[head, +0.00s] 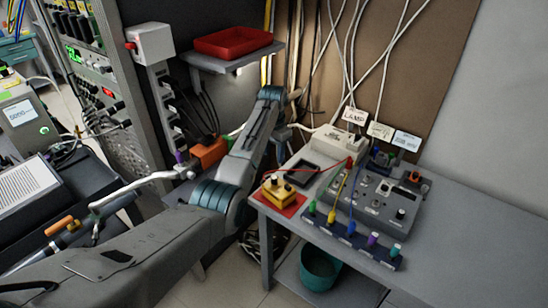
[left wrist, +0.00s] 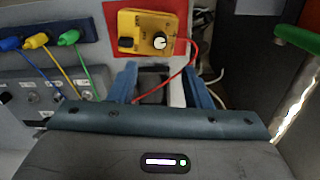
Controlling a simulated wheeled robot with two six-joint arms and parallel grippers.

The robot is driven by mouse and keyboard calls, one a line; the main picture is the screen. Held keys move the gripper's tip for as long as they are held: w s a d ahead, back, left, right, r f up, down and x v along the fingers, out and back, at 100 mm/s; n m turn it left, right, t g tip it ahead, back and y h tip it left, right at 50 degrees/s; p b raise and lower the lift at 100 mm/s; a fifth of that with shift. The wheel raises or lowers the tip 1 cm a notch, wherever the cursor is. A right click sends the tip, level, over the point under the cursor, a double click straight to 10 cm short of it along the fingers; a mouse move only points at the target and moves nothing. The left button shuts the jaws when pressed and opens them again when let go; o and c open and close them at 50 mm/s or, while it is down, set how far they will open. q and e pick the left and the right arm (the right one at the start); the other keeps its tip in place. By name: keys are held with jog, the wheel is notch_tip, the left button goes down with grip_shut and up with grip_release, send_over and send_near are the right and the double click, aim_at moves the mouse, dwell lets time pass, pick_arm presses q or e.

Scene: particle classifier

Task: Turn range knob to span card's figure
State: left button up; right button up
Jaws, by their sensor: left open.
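In the left wrist view the yellow box (left wrist: 143,22) shows a dark knob and a round knob (left wrist: 159,41) with a white face. The grey panel (head: 385,206) beside it also has a dark knob (head: 400,213). No readable label shows which is the range knob. Small white cards stand behind; one reads LAMP (head: 355,117); the span card's figure is unreadable. My left gripper (left wrist: 163,86) is open and empty, apart from the yellow box.
A red lead runs from the yellow box past my left fingers. Blue, yellow and green plugs sit in a dark strip (head: 350,236) along the bench front. A red tray (head: 233,41) is on a shelf behind my arm. The bench's right side (head: 480,225) is clear.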

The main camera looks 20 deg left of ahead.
aim_at(274, 177)
pick_arm(q)
notch_tip(274, 177, down, 10)
jog(key=n, duration=0.2)
jog(key=n+b, duration=0.1)
jog(key=n, duration=0.1)
jog(key=n+b, duration=0.1)
jog(key=shift+f+n, duration=0.25)
jog(key=shift+n, duration=0.15)
dwell(0.3)
jog(key=shift+c, duration=0.4)
grip_shut()
